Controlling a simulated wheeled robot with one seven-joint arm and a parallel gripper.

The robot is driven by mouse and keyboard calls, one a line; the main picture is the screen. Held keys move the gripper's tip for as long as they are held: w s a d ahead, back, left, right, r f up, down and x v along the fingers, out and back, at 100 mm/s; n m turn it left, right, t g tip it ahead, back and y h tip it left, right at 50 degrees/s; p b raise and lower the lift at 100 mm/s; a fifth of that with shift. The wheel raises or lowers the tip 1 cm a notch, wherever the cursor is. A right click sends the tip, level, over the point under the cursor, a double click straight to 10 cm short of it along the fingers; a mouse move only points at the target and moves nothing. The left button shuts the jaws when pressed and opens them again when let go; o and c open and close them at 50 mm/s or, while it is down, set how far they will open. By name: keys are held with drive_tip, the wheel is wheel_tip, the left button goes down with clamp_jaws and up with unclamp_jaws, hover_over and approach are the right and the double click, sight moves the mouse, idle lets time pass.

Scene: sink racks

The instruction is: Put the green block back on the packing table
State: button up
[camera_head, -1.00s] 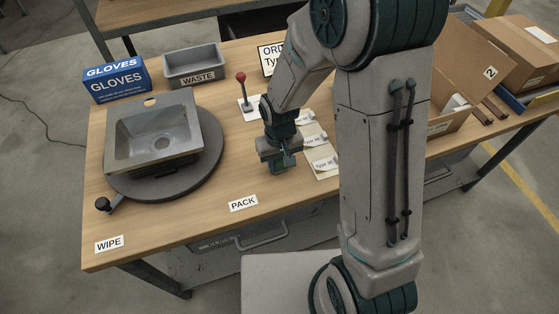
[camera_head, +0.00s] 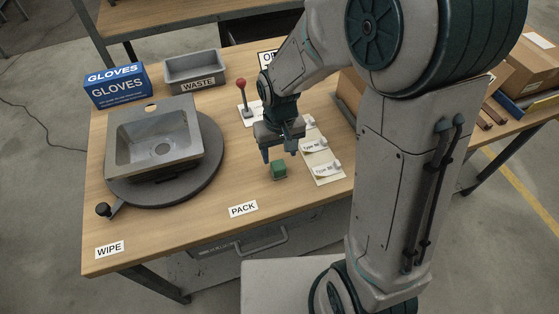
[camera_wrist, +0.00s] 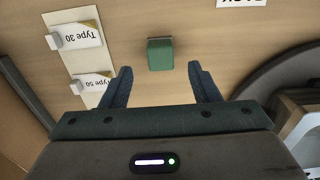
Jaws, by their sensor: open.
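The green block (camera_head: 279,169) rests on the wooden packing table (camera_head: 190,218), behind the PACK label (camera_head: 243,209) and left of the strip of type cards (camera_head: 321,160). My gripper (camera_head: 279,156) is open and empty above and just behind the block, apart from it. In the wrist view the block (camera_wrist: 160,54) lies on the tabletop beyond and between the two spread fingertips (camera_wrist: 160,72). Nothing hides the block in the wrist view.
A metal sink (camera_head: 153,140) sits on a round dark turntable (camera_head: 210,170) at the left. A red-knobbed lever (camera_head: 242,95) stands behind my gripper. A grey WASTE bin (camera_head: 195,70) and a gloves box (camera_head: 117,85) are at the back.

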sight(279, 167)
drive_tip(key=s+d+r+m+t, duration=0.2)
drive_tip(key=s+d+r+m, duration=0.1)
drive_tip(key=s+d+r, duration=0.8)
wheel_tip(279, 167, up, 2)
drive_tip(key=shift+s+d+r+t, duration=0.15)
drive_tip(key=shift+s+d+t, duration=0.15)
drive_tip(key=shift+d+t, duration=0.1)
idle(1.1)
